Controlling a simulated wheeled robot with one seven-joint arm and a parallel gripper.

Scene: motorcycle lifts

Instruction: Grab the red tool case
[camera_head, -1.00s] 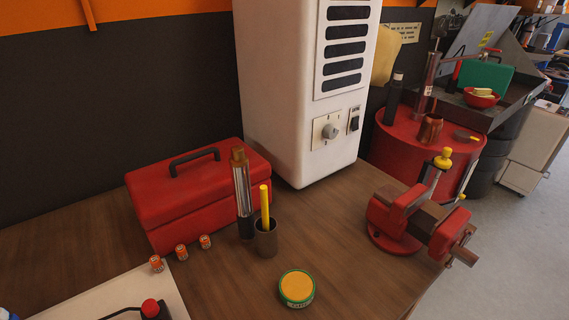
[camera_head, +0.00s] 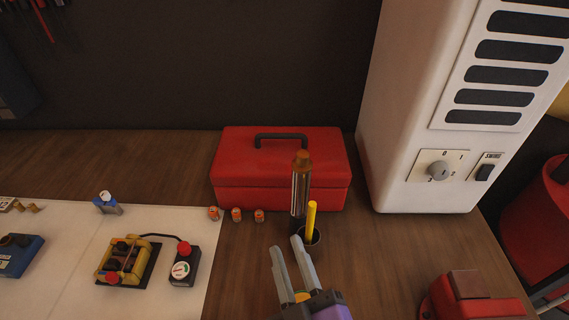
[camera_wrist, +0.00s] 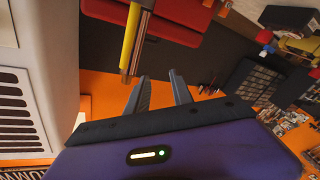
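The red tool case (camera_head: 235,178) stands closed on the wooden bench against the dark wall, with a black handle (camera_head: 281,139) on its lid. In the wrist view, a red surface (camera_wrist: 185,17), likely the case, shows at the top. My gripper (camera_head: 286,247) is in front of the case, near the bottom of the head view. Its two fingers are apart with nothing between them. A cup holding a yellow stick (camera_head: 311,217) and a tall metal cylinder with a brown top (camera_head: 300,185) stand between my gripper and the case, hiding part of its front.
Several small orange-white cans (camera_head: 236,214) stand left of the cylinder. A white cabinet (camera_head: 400,140) stands right of the case. A red vise (camera_head: 470,297) is at lower right. A white mat (camera_head: 60,235) with devices lies left.

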